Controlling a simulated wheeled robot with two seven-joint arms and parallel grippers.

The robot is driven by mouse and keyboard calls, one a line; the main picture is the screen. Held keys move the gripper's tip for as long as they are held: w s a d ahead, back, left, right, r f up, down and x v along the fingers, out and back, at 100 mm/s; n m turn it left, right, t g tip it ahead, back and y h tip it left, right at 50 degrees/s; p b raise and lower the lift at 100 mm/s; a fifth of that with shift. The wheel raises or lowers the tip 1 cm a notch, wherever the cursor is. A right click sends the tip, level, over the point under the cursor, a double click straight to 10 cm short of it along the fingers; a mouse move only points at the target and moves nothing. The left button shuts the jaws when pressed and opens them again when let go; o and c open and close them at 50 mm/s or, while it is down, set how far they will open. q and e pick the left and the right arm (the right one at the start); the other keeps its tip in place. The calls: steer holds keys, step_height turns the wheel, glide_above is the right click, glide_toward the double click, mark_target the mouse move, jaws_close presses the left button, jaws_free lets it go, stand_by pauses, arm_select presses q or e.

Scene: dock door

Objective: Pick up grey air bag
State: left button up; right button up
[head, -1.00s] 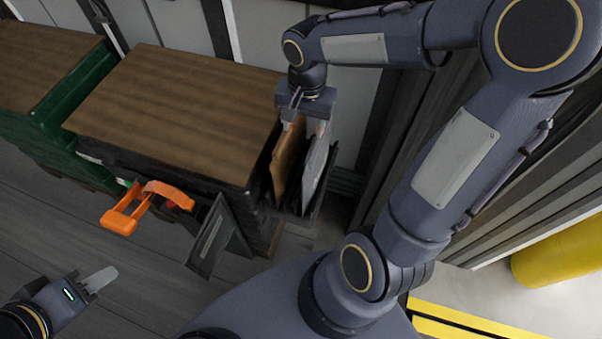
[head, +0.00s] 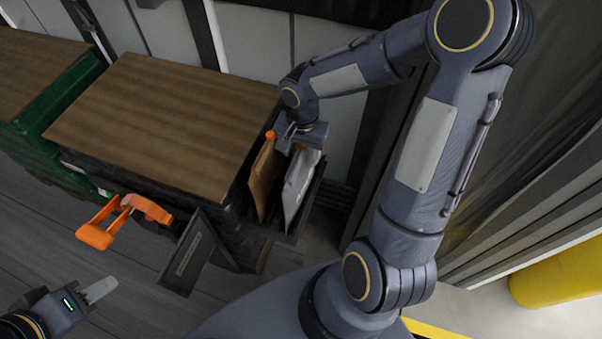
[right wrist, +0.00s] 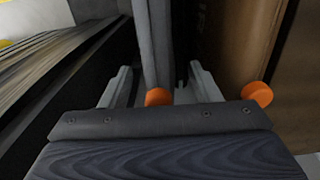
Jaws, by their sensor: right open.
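The grey air bag (head: 299,188) stands on edge in a dark holder at the right end of the wood-topped stack. My right gripper (head: 300,146) is over its top edge, pointing down and open. In the right wrist view the grey air bag (right wrist: 157,45) stands between the two spread fingers of the right gripper (right wrist: 160,88), with its orange cap (right wrist: 158,97) near the palm. I cannot tell whether the fingers touch it. My left gripper (head: 100,290) is at the lower left, away from the bags; only one finger shows clearly.
A brown bag (head: 262,182) with an orange cap stands close beside the grey one, and also shows in the right wrist view (right wrist: 232,40). An orange strap tool (head: 98,236) and a dark panel (head: 187,256) are at the stack's front. A yellow post (head: 556,272) stands at right.

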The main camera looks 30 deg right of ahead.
steer(key=shift+c, duration=0.5)
jaws_close()
steer(key=shift+r, duration=0.15)
